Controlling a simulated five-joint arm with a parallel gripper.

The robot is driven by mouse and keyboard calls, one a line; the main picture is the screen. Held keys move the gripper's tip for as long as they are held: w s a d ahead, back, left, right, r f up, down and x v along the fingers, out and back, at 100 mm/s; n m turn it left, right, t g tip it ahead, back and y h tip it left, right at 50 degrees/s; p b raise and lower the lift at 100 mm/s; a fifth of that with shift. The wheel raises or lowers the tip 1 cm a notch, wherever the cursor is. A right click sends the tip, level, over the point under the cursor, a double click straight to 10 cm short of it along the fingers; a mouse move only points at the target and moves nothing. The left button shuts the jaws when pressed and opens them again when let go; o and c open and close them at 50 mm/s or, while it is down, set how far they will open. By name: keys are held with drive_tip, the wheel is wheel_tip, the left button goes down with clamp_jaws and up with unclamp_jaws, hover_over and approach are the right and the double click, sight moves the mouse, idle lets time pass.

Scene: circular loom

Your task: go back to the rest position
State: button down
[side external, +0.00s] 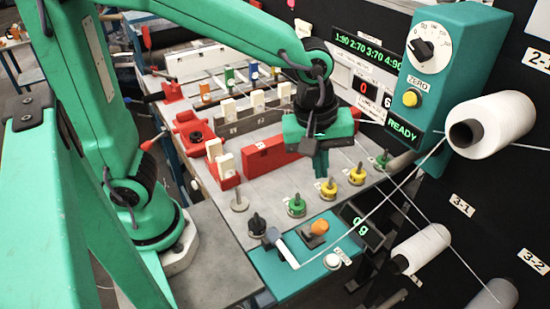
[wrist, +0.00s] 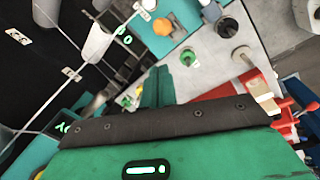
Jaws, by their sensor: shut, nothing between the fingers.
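My gripper (side external: 321,165) hangs from my green arm, pointing down over the grey bench top (side external: 215,250). Its fingers are together with nothing between them. It is right of a red block (side external: 272,157) and behind the row of green and yellow knobs. The fingertips look above the bench, though the exact gap is hard to judge. In the wrist view the shut fingers (wrist: 158,88) show above the green gripper body, with the bench beyond. The bench surface directly below the gripper is partly hidden.
A teal panel (side external: 290,278) with an orange knob (side external: 319,227) and a white lever is at the front. White thread spools (side external: 500,124) and taut threads are on the right. A teal control box (side external: 440,90) stands behind. Red holders with white pieces are left of the gripper.

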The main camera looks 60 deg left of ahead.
drive_tip(key=s+a+r+m+t, duration=0.2)
drive_tip(key=s+a+m, duration=0.2)
drive_tip(key=a, duration=0.3)
drive_tip(key=s+a+r+m+t, duration=0.2)
drive_tip(key=s+a+r+m, duration=0.1)
drive_tip(key=a+m, duration=0.4)
drive_tip(key=shift+s+a+r+m+y, duration=0.2)
drive_tip(key=shift+s+a+m+y, duration=0.15)
drive_tip(key=shift+s+a, duration=0.2)
drive_tip(key=c, duration=1.6)
unclamp_jaws()
drive_tip(key=o, duration=0.7)
drive_tip(key=shift+w+d+m, duration=0.2)
drive_tip(key=shift+d+m, duration=0.35)
drive_tip(key=o, duration=0.9)
drive_tip(key=d+m+g, duration=0.1)
drive_tip(key=d+m, duration=0.2)
drive_tip(key=m, duration=0.1)
drive_tip(key=d+f+m+g, duration=0.1)
drive_tip(key=d+m, duration=0.1)
drive_tip(key=shift+w+d+g, duration=0.3)
drive_tip(key=shift+w+d, duration=0.05)
drive_tip(key=shift+w, duration=0.05)
drive_tip(key=s+d+f+m+g, duration=0.1)
drive_tip(key=d+f+m+g, duration=0.1)
drive_tip(key=d+m, duration=0.8)
drive_tip(key=shift+s+f+m+g, duration=0.25)
drive_tip(key=shift+s+m+g, duration=0.15)
drive_tip(key=shift+g, duration=0.1)
